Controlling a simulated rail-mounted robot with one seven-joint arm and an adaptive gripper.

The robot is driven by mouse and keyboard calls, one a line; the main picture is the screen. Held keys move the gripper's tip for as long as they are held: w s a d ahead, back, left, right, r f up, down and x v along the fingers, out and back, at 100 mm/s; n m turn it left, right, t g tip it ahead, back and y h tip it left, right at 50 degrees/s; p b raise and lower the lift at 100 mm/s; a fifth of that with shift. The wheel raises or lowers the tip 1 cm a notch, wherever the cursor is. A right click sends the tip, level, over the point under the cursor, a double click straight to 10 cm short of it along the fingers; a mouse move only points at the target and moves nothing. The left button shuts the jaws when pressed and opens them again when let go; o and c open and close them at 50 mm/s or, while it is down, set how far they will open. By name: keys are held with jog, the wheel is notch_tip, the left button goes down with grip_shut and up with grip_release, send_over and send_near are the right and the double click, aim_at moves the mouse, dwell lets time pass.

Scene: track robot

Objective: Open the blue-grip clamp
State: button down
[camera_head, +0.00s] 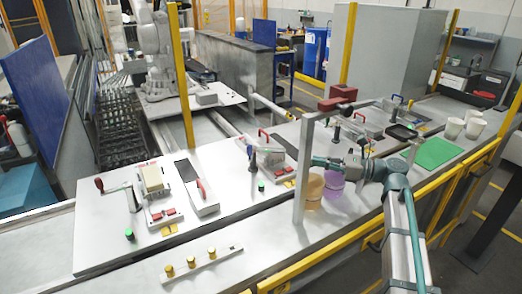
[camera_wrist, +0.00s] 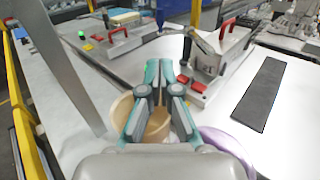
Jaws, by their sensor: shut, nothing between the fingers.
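The blue-grip clamp stands on the middle fixture plate. Its dark blue grip (camera_head: 252,158) points up and down at the left end of a pale lever arm. In the wrist view the blue grip (camera_wrist: 160,17) is at the top centre, and the lever runs right to the clamp body (camera_wrist: 207,55). My gripper (camera_head: 316,160) is shut and empty, right of the clamp and apart from it, above the beakers. Its teal fingers (camera_wrist: 160,80) are close together in the wrist view and point towards the clamp. My fingers partly hide the beakers.
A tall grey post (camera_head: 299,175) stands close to my gripper. An orange beaker (camera_head: 313,192) and a purple beaker (camera_head: 333,190) stand below it. A red carrying handle (camera_wrist: 228,24) rises beside the clamp. A red-grip clamp (camera_head: 99,184) is at the left. White cups (camera_head: 453,127) stand at the right.

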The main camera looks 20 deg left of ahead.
jog(key=a+p, duration=0.5)
jog(key=a, duration=1.4)
jog(key=shift+s, duration=0.3)
